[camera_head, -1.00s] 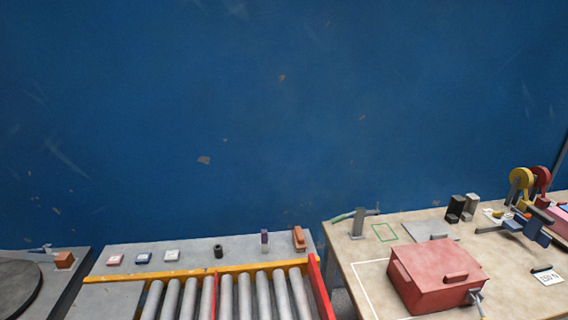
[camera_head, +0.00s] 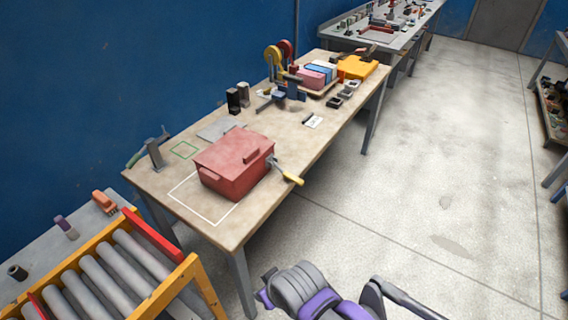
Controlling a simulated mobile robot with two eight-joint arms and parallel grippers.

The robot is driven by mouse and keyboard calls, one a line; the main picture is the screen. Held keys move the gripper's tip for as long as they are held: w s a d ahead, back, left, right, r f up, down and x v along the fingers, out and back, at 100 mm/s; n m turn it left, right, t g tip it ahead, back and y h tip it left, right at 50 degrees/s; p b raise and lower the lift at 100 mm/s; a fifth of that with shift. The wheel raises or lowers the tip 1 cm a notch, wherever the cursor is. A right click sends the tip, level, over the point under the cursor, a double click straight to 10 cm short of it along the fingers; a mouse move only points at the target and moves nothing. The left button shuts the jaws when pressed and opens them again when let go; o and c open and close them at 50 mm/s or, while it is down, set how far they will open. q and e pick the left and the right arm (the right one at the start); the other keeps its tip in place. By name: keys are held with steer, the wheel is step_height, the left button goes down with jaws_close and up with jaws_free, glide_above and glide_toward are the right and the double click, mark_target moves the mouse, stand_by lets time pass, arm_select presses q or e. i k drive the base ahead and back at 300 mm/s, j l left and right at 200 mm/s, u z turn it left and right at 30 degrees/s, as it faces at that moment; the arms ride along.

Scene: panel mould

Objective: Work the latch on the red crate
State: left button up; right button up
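The red crate (camera_head: 232,166) sits with its lid down on the near part of the wooden-topped workbench (camera_head: 222,229), inside a white outlined rectangle. Its latch (camera_head: 287,174) is on the side facing right, a metal piece with a yellow handle sticking out past the bench's edge. I cannot tell the latch's exact state at this size. Grey and purple links of my own arm show at the bottom of the view, below and apart from the bench. Neither gripper can be made out.
A roller conveyor (camera_head: 128,262) with yellow and red rails stands at the lower left. Tape reels (camera_head: 273,56), dark blocks (camera_head: 234,101), coloured boxes (camera_head: 313,78) and a yellow case (camera_head: 357,67) occupy the bench's far part. The floor (camera_head: 430,190) right of the bench is clear.

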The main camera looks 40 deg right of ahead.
mark_target(286, 175)
steer(key=l+z, duration=0.1)
steer(key=z, duration=0.8)
steer(key=i+l+u, duration=0.25)
steer(key=i+l, duration=0.35)
